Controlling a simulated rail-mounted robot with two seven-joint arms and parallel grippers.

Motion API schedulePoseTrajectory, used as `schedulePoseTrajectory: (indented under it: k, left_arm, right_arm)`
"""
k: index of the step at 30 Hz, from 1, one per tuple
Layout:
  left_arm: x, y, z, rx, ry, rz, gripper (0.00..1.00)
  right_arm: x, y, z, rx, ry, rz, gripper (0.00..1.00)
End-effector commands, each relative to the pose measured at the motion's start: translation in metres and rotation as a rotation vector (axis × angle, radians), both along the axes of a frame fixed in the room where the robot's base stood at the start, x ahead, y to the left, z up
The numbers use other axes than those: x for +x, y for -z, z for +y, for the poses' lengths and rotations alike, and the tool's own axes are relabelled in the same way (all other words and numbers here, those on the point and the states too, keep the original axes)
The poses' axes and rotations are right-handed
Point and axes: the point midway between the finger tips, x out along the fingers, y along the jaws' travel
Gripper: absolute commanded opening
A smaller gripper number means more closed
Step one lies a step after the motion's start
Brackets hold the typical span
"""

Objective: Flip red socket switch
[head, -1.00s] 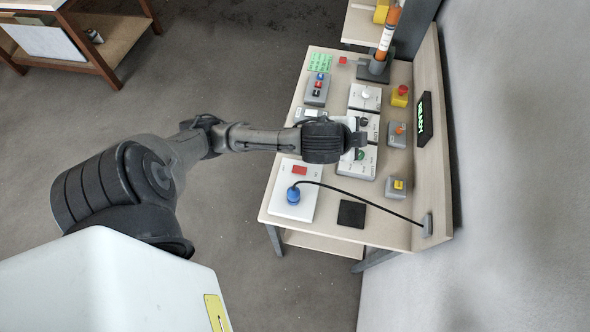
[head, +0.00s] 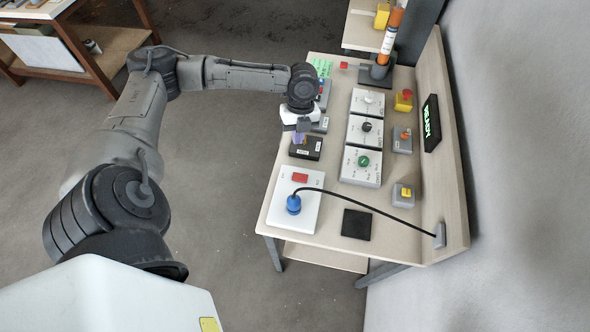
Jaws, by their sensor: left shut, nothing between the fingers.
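The red socket switch (head: 300,178) is on a white panel (head: 280,213) at the near left of the bench. A blue plug (head: 294,204) with a black cable sits on the same panel, just in front of the switch. My left gripper (head: 299,138) points down over a small black labelled box (head: 313,149), behind the switch and apart from it. Its fingers are small in view and look shut with nothing held. I cannot tell whether they touch the box. My right gripper is not in view.
Three white dial boxes (head: 360,167) stand in a row right of the gripper. Yellow and grey button boxes (head: 402,139) and a READY display (head: 431,123) are along the wall side.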

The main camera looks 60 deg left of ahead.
Motion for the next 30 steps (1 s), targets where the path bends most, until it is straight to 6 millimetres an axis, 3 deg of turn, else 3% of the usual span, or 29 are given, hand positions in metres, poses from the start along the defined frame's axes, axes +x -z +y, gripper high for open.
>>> schedulePoseTrajectory:
  k: [6,12,30]
  left_arm:
    - [-0.0016,-0.0016,-0.0080,-0.096,0.273,-0.048,0.00]
    - [-0.0013,-0.0016,-0.0081,-0.120,0.413,-0.079,0.00]
    - [-0.0020,0.0019,-0.0090,-0.126,0.456,-0.087,0.00]
  right_arm:
    - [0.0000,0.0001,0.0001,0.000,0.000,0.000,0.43]
    - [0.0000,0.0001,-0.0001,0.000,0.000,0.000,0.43]
    - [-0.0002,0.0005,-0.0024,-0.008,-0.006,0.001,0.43]
